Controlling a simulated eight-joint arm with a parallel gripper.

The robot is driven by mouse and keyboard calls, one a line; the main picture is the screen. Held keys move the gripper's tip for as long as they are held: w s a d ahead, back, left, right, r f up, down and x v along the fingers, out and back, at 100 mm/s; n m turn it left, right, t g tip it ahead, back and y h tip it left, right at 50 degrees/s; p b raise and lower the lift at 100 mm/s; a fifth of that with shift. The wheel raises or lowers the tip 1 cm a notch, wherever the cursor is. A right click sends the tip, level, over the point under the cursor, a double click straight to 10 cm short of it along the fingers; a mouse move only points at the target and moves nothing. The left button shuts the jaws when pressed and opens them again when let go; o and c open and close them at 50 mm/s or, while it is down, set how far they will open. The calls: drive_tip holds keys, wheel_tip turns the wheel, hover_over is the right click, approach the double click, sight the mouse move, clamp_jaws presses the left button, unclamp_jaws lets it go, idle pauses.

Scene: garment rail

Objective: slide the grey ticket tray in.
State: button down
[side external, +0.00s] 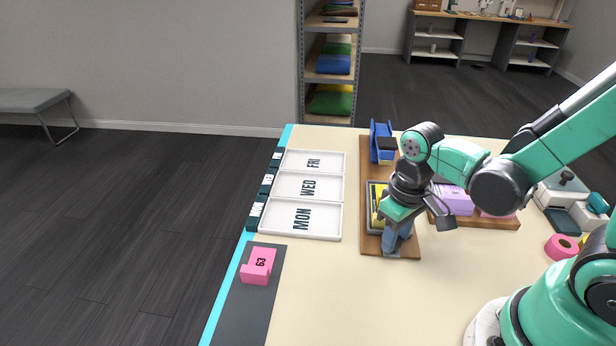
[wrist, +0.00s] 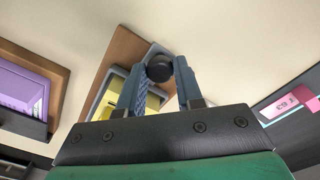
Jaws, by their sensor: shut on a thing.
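The grey ticket tray (side external: 372,222) lies on a wooden board (side external: 369,249) near the middle of the table and holds yellow tickets. My arm hides much of it in the side view. In the wrist view its grey rim (wrist: 97,103) and the yellow tickets (wrist: 117,97) show behind my fingers. A round black knob (wrist: 159,68) sits between the fingertips. My gripper (side external: 393,244) is at the tray's near end, its blue fingers (wrist: 158,75) shut on the knob.
White trays marked MON (side external: 291,219), WED and FRI stand to the left. A pink block marked 63 (side external: 258,265) lies on a dark strip. A blue stand (side external: 381,141) is at the board's far end. Lilac tickets (side external: 454,198) and pink tape (side external: 562,246) lie right.

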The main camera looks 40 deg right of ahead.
drive_tip(key=shift+w+d, duration=0.1)
idle(0.3)
drive_tip(key=w+d, duration=0.5)
drive_tip(key=shift+w+d, duration=0.1)
drive_tip(key=c, duration=0.6)
unclamp_jaws()
drive_tip(key=shift+r, duration=2.8)
drive_tip(key=shift+s+a+r+t, duration=0.3)
drive_tip(key=shift+a+r+t, duration=0.65)
drive_tip(key=shift+t, duration=0.25)
drive_tip(key=shift+s+a+r+t, duration=0.3)
drive_tip(key=shift+a+r+t, duration=0.55)
drive_tip(key=shift+t, duration=0.35)
drive_tip(key=shift+s+a+r+t, duration=0.3)
drive_tip(key=shift+a+r+t, duration=0.65)
drive_tip(key=shift+t, duration=0.25)
